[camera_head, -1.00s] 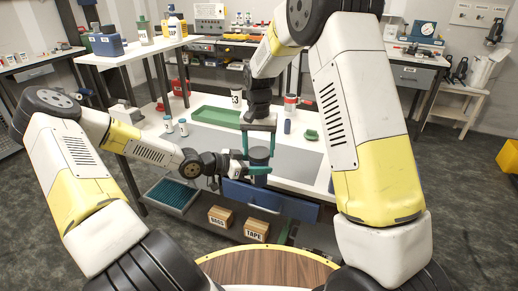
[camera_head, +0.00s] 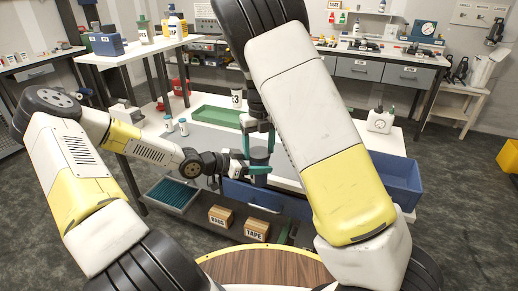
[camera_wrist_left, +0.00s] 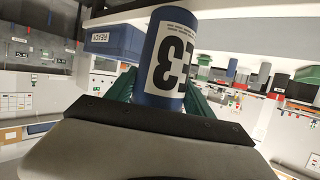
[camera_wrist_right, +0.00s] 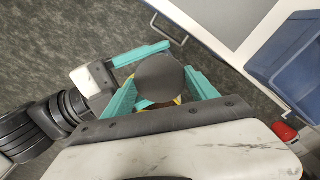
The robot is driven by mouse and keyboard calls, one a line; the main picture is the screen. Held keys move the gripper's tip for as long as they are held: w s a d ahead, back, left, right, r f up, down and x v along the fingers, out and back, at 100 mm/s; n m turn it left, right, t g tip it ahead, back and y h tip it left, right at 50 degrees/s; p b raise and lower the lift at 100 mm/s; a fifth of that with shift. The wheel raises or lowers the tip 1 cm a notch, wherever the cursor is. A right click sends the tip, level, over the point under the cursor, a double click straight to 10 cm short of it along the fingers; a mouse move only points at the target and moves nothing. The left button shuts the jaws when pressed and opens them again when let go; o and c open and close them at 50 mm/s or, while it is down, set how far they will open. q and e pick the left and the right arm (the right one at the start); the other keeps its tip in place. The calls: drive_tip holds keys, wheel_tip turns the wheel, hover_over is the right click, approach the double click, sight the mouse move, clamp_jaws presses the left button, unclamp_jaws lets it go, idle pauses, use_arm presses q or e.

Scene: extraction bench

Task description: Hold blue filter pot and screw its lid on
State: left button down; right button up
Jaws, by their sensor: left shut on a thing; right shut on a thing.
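The blue filter pot (camera_wrist_left: 166,55), with a white label bearing large black characters, is between the fingers of my left gripper in the left wrist view. My left gripper (camera_head: 254,169) is shut on it at the bench's front edge. The dark grey round lid (camera_wrist_right: 160,78) is between the teal fingers of my right gripper (camera_wrist_right: 162,76) in the right wrist view. My right gripper is shut on the lid from above, directly over my left gripper. In the head view the lid (camera_head: 259,154) appears on top of the pot; the pot's body is mostly hidden there. I cannot tell how tightly the lid sits.
A green tray (camera_head: 215,116) and two small white bottles (camera_head: 183,127) are on the bench behind my left arm. A white jug (camera_head: 381,121) stands at the right. A blue bin (camera_head: 400,182) is at the bench's right end. A blue drawer (camera_head: 265,198) is below my grippers.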

drive_tip(key=m, duration=0.4)
drive_tip(key=shift+s+d+f+m, duration=0.1)
drive_tip(key=shift+f+m, duration=0.1)
drive_tip(key=shift+m, duration=0.1)
drive_tip(key=shift+r+m, duration=0.25)
drive_tip(key=shift+m, duration=0.55)
drive_tip(key=o, duration=1.3)
drive_tip(key=shift+r, duration=2.25)
